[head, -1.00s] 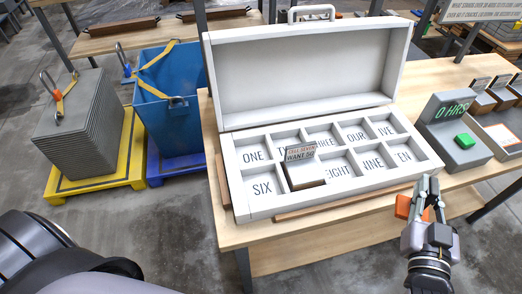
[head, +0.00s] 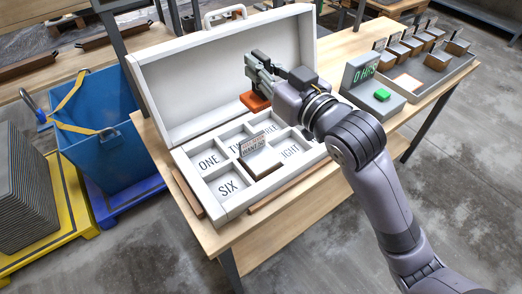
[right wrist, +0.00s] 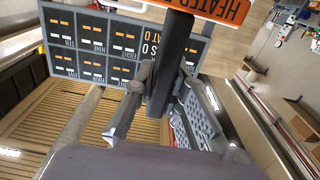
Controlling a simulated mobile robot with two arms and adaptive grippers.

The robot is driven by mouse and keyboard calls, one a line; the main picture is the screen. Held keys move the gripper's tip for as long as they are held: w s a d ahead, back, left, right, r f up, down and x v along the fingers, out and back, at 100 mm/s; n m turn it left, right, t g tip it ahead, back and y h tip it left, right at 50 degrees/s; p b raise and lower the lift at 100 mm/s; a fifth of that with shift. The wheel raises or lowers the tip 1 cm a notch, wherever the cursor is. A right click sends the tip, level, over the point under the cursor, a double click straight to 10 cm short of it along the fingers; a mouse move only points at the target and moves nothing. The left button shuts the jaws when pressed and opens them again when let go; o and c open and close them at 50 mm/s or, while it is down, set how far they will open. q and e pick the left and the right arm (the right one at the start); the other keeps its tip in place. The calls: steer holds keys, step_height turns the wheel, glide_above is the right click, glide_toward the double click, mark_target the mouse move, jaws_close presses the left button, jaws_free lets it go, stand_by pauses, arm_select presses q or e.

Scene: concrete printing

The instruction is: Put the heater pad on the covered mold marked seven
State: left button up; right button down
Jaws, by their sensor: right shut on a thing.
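The orange heater pad (head: 255,101) hangs below my right gripper (head: 258,80) in the head view. Its lettered orange face (right wrist: 215,10) shows at the top of the right wrist view. My right gripper (right wrist: 160,85) is shut on the pad's dark upright handle (right wrist: 172,60). The covered mold (head: 265,166) sits in the compartment between SIX and EIGHT, with a lettered card (head: 254,146) standing on it. The pad is above and beyond this mold, apart from it, near the open lid. My right arm hides the case's right-hand compartments. My left gripper is out of view.
The white case (head: 232,208) has numbered compartments and a raised lid (head: 190,75) behind. A grey device reading 0 HRS (head: 372,88) with a green button (head: 382,95) stands to the right. Farther right, a tray (head: 425,90) carries several small molds with cards.

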steer(key=shift+f+b, duration=0.45)
steer(key=shift+f, duration=9.1)
steer(key=c, duration=2.1)
jaws_free()
steer(key=shift+f, duration=0.25)
steer(key=o, duration=0.5)
steer(key=shift+r, duration=0.1)
steer(key=b+v, duration=0.1)
steer(key=v, duration=1.1)
steer(key=shift+b, duration=0.3)
